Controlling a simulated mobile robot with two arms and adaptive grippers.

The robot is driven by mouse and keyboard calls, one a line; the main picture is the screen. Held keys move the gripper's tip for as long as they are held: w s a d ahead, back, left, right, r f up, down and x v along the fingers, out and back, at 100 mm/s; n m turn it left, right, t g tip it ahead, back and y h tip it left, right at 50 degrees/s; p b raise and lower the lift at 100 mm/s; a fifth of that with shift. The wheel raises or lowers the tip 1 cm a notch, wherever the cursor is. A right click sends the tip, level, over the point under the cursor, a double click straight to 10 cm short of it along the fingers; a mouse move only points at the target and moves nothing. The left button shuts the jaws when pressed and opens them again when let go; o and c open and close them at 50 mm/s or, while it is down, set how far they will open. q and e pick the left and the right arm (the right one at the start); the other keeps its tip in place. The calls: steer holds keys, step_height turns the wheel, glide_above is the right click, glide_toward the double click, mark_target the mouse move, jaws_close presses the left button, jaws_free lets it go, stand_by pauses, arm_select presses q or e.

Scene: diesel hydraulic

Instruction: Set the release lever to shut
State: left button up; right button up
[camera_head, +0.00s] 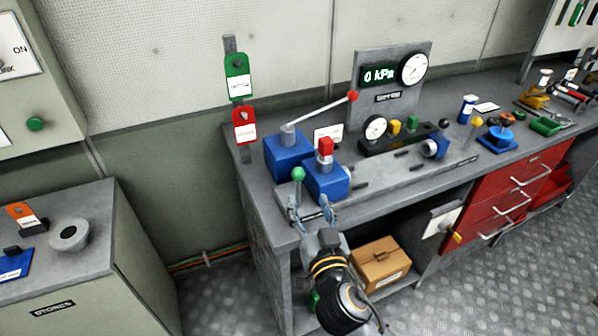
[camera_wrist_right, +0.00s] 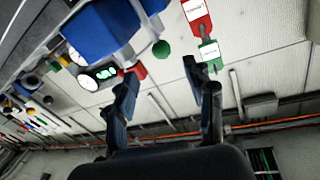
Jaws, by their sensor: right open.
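A short lever with a green ball knob (camera_head: 298,174) stands at the front left of the blue hydraulic unit (camera_head: 327,181). I take it to be the release lever; no label on it can be read. Its green knob also shows in the right wrist view (camera_wrist_right: 161,48). My right gripper (camera_head: 312,212) is open and empty at the bench's front edge, just below the knob. In the wrist view its two fingertips (camera_wrist_right: 160,72) are apart, with the knob beyond and between them. The lever's lower part is partly hidden by the gripper. My left gripper is not in view.
A long handle with a red ball (camera_head: 352,96) rises from the rear blue block (camera_head: 287,152). A display (camera_head: 379,75) reads 0 kPa. Green (camera_head: 238,77) and red (camera_head: 244,126) tags hang on the left. A cardboard box (camera_head: 380,262) sits on the lower shelf.

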mark_target(299, 179)
steer(key=w, duration=0.3)
steer(key=w+a+p, duration=0.1)
steer(key=w, duration=0.2)
steer(key=w+p, duration=0.1)
steer(key=w, duration=0.2)
steer(key=shift+w+a, duration=0.1)
steer(key=shift+a, duration=0.05)
steer(key=shift+w+a, duration=0.1)
steer(key=shift+w, duration=0.3)
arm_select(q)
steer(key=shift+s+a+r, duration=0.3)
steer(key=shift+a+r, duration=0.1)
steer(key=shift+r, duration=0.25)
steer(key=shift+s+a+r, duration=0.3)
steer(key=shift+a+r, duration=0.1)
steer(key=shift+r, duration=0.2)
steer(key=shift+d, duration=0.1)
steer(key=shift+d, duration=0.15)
arm_select(e)
jaws_close()
